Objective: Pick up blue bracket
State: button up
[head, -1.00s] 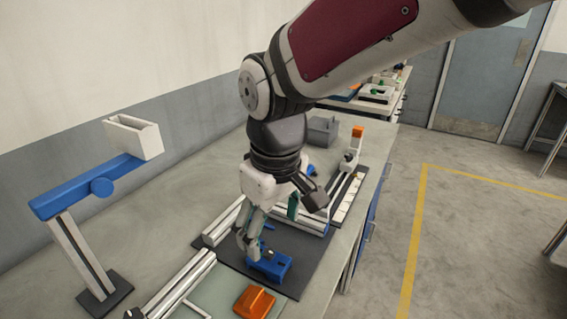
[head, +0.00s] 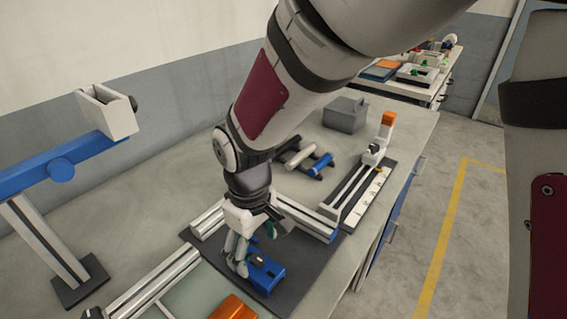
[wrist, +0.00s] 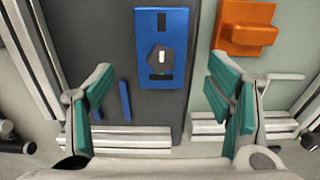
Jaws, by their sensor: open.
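The blue bracket (head: 265,273) lies on a dark mat (head: 285,289) on the workbench. In the wrist view the blue bracket (wrist: 176,55) is a blue block with a dark knob on top, upper centre, ahead of the space between my fingers. My gripper (head: 240,262) is pointing down just left of the bracket in the head view, and its fingers hide part of it. In the wrist view my gripper (wrist: 163,108) has its teal-padded fingers wide apart with nothing between them touching the bracket.
An orange block (wrist: 245,28) lies right of the bracket in the wrist view. Pale rails (head: 305,217) border the mat. A blue arm on a post (head: 50,170) stands at left. A grey box (head: 345,114) is farther back.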

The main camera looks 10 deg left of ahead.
aim_at(257, 266)
jog(key=shift+f, duration=3.5)
jog(key=c, duration=1.5)
